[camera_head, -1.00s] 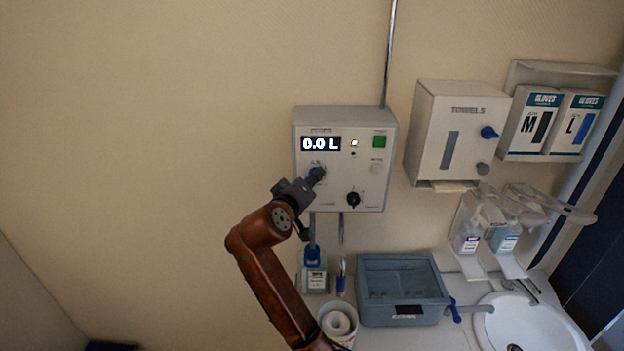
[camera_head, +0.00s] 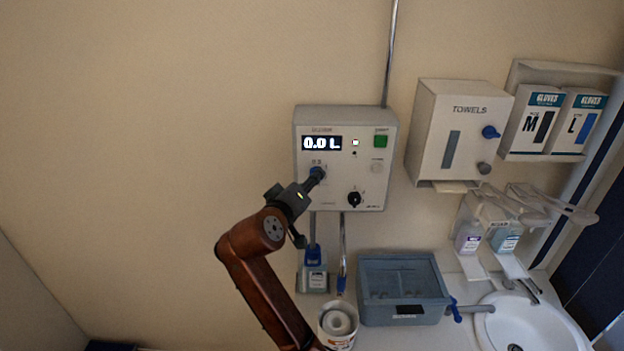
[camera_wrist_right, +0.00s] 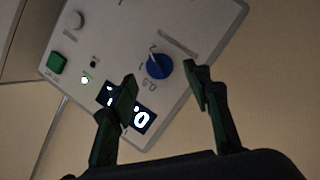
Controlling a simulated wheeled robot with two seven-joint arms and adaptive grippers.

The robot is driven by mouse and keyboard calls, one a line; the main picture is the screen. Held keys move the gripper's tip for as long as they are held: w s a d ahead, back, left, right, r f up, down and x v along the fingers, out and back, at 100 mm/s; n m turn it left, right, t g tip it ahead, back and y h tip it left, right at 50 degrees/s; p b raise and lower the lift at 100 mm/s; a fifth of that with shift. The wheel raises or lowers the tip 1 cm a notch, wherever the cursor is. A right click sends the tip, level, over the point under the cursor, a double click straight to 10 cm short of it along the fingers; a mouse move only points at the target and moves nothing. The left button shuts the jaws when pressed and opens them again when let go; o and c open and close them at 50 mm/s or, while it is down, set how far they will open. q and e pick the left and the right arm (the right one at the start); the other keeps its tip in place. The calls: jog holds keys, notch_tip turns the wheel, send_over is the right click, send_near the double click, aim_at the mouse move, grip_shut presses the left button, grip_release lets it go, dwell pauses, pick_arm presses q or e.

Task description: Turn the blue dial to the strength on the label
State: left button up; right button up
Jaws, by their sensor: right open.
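The blue dial (camera_head: 317,173) is on the front of the white wall unit (camera_head: 335,195), below its display (camera_head: 321,143), which reads 0.0 L. In the right wrist view the dial (camera_wrist_right: 160,66) shows with a white pointer mark and a "0.5" beside it. My right gripper (camera_wrist_right: 159,78) is open; its two fingers appear on either side of the dial, and I cannot tell if they touch it. In the head view this gripper (camera_head: 311,183) covers part of the dial. My left gripper is not in view.
The unit also has a black knob (camera_head: 354,199) and a green button (camera_head: 380,141). Below stand a grey-blue bin (camera_head: 402,315) and a white cup-like container (camera_head: 337,322). A towel dispenser (camera_head: 450,130) and sink (camera_head: 530,325) are to the right. Wall left of the unit is clear.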

jog(key=v, duration=0.8)
jog(key=shift+s, duration=0.3)
jog(key=shift+r, duration=0.1)
